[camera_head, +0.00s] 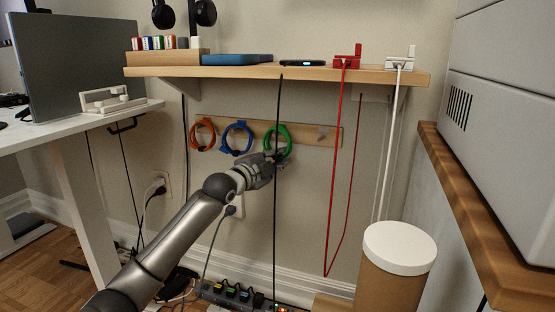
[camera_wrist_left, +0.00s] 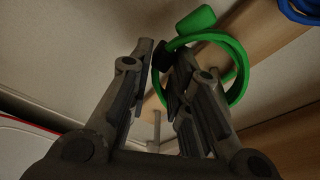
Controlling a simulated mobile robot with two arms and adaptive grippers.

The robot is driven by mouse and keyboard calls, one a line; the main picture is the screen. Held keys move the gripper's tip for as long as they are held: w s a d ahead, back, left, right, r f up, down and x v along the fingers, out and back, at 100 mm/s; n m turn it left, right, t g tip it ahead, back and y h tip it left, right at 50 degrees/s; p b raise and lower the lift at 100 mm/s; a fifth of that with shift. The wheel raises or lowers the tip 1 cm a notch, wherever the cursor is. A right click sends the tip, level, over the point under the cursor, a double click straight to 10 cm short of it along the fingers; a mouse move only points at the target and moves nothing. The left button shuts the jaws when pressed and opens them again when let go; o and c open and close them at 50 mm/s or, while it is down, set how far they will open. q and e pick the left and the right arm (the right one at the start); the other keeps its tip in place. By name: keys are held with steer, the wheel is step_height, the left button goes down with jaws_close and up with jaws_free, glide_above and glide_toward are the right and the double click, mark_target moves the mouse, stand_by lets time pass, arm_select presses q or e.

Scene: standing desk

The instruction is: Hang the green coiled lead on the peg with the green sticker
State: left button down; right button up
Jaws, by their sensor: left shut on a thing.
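The green coiled lead (camera_head: 287,133) is a ring against the wooden peg rail (camera_head: 309,133) under the shelf, right of the blue one. My left gripper (camera_head: 273,161) is shut on its lower part. In the left wrist view, the green loop (camera_wrist_left: 243,72) passes by the fingertips (camera_wrist_left: 162,55), with a green block at its top. The peg behind the green lead is hidden, so I cannot tell whether the loop is around it. I cannot make out the green sticker. My right gripper is not in view.
An orange lead (camera_head: 192,137) and a blue lead (camera_head: 250,136) hang left on the rail. A bare peg (camera_head: 322,131) is at right. A black cable crosses before the green lead; a red cable (camera_head: 334,190) hangs right. The shelf (camera_head: 225,72) is above.

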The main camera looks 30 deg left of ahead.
arm_select(q)
steer(key=c, duration=1.3)
jaws_free()
steer(key=shift+s+a, duration=0.15)
steer(key=shift+s, duration=5.85)
